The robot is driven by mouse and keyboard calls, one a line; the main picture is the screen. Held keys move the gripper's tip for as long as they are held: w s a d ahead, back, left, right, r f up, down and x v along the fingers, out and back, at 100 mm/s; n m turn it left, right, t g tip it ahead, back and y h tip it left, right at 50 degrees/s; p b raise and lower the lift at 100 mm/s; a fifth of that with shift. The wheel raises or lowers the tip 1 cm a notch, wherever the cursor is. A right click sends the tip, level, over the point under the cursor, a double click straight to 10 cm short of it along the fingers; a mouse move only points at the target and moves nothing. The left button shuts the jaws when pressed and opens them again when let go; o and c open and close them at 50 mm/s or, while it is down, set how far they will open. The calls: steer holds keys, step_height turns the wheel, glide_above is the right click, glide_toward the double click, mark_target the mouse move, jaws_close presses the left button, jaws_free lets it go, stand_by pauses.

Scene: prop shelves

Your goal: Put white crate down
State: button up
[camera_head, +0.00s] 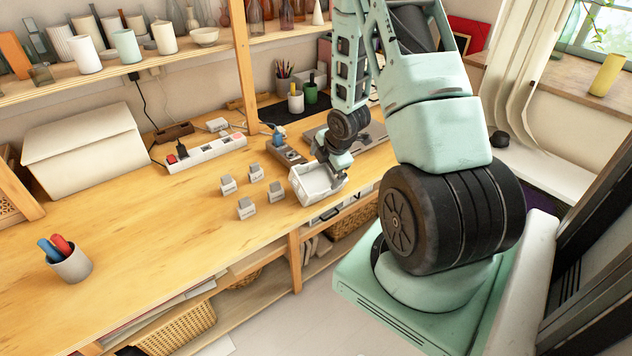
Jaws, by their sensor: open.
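The white crate (306,193) is a small open-topped box at the front edge of the wooden table (140,225), right of the middle of the view. It appears to rest on the table top close to the edge. My gripper (336,172) is at the crate's upper right side, reaching down from above. Its jaws are open at the crate's rim, and they are small and partly hidden by my wrist. I cannot tell whether they touch the crate.
Several small grey blocks (246,208) stand just left of the crate. Behind are a power strip (207,153) and a dark box with a blue item (287,151). A pen cup (71,264) stands at the front left. The left middle of the table is clear.

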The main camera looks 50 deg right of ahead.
mark_target(315, 184)
steer(key=shift+p+x, duration=1.2)
steer(key=shift+x, duration=2.7)
steer(key=shift+a, duration=0.15)
steer(key=shift+r, duration=0.1)
steer(key=c, duration=0.7)
steer(key=shift+r, duration=0.1)
step_height(315, 184, up, 10)
steer(key=b, duration=0.2)
